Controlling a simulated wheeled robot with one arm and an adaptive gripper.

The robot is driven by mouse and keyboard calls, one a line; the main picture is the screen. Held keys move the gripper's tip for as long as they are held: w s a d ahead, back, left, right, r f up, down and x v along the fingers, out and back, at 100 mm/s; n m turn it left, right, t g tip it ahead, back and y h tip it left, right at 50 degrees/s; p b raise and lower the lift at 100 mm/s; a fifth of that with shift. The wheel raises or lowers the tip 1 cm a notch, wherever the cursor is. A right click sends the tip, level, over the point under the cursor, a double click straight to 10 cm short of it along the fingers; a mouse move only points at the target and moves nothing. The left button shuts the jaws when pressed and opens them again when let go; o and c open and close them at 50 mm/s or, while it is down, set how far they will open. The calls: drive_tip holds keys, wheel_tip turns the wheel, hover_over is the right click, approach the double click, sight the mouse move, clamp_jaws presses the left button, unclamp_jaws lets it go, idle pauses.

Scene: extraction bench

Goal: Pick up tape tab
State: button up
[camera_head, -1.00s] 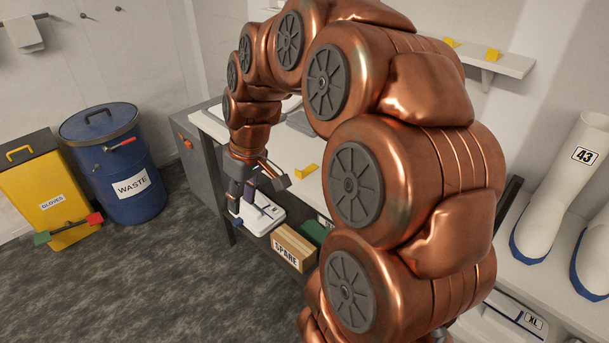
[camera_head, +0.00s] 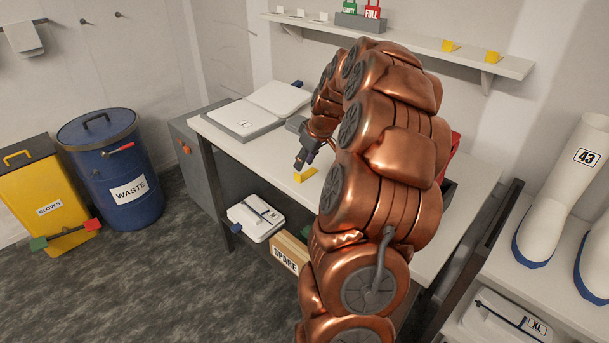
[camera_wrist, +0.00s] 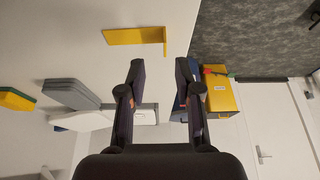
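A yellow L-shaped tape tab (camera_head: 305,174) lies on the white bench near its front edge. In the wrist view the tape tab (camera_wrist: 137,36) shows just beyond my fingertips, toward the left finger's side. My gripper (camera_head: 303,157) hangs above the bench, near the tab and slightly behind it in the picture. In the wrist view my gripper (camera_wrist: 161,72) has its two dark fingers spread apart, with nothing between them. The tab appears clear of both fingers. My arm hides part of the bench to the right.
An open grey-and-white case (camera_head: 240,118) lies on the bench's left. Below are a white case (camera_head: 252,222) and a box marked SPARE (camera_head: 288,253). Two more yellow tabs sit on the wall shelf (camera_head: 405,46). A red object (camera_head: 454,146) is partly hidden behind my arm.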

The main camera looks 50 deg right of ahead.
sight(297, 174)
drive_tip(key=x, duration=0.1)
drive_tip(key=p+x, duration=0.1)
drive_tip(key=x, duration=0.2)
drive_tip(key=shift+a+f+p, duration=0.2)
drive_tip(key=shift+a+p, duration=0.1)
drive_tip(key=shift+a, duration=0.1)
drive_tip(key=shift+w+f, duration=0.15)
drive_tip(key=shift+f, duration=0.25)
clamp_jaws()
